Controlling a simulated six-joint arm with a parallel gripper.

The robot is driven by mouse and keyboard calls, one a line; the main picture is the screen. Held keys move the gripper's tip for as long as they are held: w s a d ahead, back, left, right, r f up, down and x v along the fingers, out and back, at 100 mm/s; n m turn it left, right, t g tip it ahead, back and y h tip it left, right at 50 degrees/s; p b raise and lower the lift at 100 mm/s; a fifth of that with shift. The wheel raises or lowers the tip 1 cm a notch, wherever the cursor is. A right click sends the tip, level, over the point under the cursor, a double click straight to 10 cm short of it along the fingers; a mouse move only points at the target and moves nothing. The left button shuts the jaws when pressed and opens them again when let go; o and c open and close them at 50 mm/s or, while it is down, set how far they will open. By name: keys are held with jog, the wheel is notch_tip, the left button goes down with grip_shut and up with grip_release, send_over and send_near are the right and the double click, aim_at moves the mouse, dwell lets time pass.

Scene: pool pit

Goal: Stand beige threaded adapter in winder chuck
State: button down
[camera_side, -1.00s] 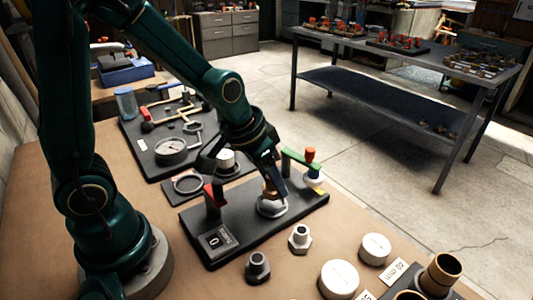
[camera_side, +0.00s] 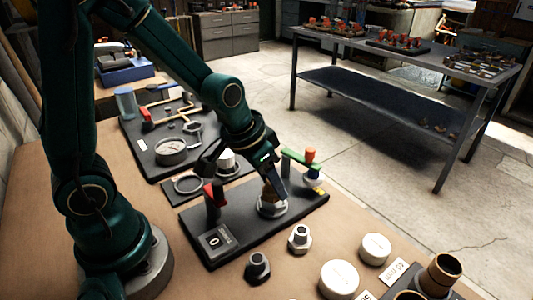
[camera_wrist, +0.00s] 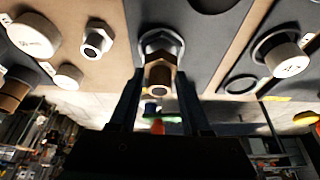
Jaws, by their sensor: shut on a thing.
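The beige-brown threaded adapter (camera_side: 267,191) is held in my gripper (camera_side: 274,188), between its two dark fingers. In the wrist view the adapter (camera_wrist: 159,76) shows as a brown hex piece with a round open end, between the fingertips (camera_wrist: 156,85). The winder chuck (camera_side: 272,208), a pale ring on the black board, is directly at the adapter's lower end. The adapter looks roughly upright and in line with the chuck. The fingers partly hide the join, so I cannot tell how deep it sits.
The winder board (camera_side: 245,240) carries a red-topped post (camera_side: 213,196) on the left and a green arm with an orange knob (camera_side: 309,155) close on the right. A dark fitting (camera_side: 257,267), a silver fitting (camera_side: 300,238) and white caps (camera_side: 375,248) stand in front.

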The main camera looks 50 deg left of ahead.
dwell(0.4)
jog(key=shift+f, duration=0.8)
jog(key=shift+f, duration=0.15)
dwell(0.3)
jog(key=shift+c, duration=1.4)
grip_release()
jog(key=shift+o, duration=1.4)
